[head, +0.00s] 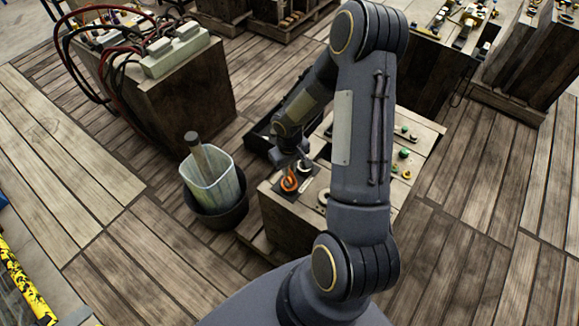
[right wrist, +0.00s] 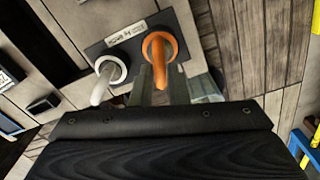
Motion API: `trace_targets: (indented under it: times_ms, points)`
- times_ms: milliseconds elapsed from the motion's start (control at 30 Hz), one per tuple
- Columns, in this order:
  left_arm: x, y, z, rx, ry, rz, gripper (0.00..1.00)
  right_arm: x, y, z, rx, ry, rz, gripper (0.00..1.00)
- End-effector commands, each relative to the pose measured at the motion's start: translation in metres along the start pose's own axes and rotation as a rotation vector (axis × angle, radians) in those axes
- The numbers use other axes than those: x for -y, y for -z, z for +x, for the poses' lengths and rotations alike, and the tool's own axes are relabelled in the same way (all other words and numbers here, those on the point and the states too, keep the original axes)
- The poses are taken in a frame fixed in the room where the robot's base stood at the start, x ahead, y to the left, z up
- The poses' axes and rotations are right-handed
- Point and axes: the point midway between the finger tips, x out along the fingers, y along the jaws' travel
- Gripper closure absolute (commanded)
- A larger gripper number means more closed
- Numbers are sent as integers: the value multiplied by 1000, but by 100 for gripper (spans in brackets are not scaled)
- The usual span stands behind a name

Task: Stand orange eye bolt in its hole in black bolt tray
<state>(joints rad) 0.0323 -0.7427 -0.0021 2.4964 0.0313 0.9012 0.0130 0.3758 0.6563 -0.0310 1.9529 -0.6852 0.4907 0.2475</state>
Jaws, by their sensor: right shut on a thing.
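The orange eye bolt (head: 289,184) is at the black bolt tray (head: 283,195) on the near left end of the wooden bench. In the right wrist view the orange eye bolt (right wrist: 160,43) has its ring over the black tray (right wrist: 184,22). My right gripper (head: 291,168) reaches down from above; its fingers (right wrist: 161,82) are shut on the orange eye bolt. The bolt's lower end and its hole are hidden, so I cannot tell whether it is seated. My left gripper is not in view.
A white eye bolt (right wrist: 108,75) is close beside the orange one, left of it in the right wrist view. A pale bin (head: 213,180) with a handle sticking out stands left of the bench (head: 278,222). Small green-topped parts (head: 404,153) lie at the bench's right.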

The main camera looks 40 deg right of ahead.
Motion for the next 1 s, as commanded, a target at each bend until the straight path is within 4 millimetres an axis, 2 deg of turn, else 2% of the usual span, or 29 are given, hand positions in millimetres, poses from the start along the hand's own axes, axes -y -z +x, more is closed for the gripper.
trace_targets:
  times_ms: [700, 733, 800, 900, 1000]
  points:
    - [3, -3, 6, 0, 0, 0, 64, 0, 0, 6, -1, 0, 0, 100]
    - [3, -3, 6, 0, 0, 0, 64, 0, 0, 6, -1, 0, 0, 84]
    - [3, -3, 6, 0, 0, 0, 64, 0, 0, 6, -1, 0, 0, 75]
    - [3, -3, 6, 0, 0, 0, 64, 0, 0, 6, -1, 0, 0, 62]
    - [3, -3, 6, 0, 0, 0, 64, 0, 0, 7, -1, 0, 0, 60]
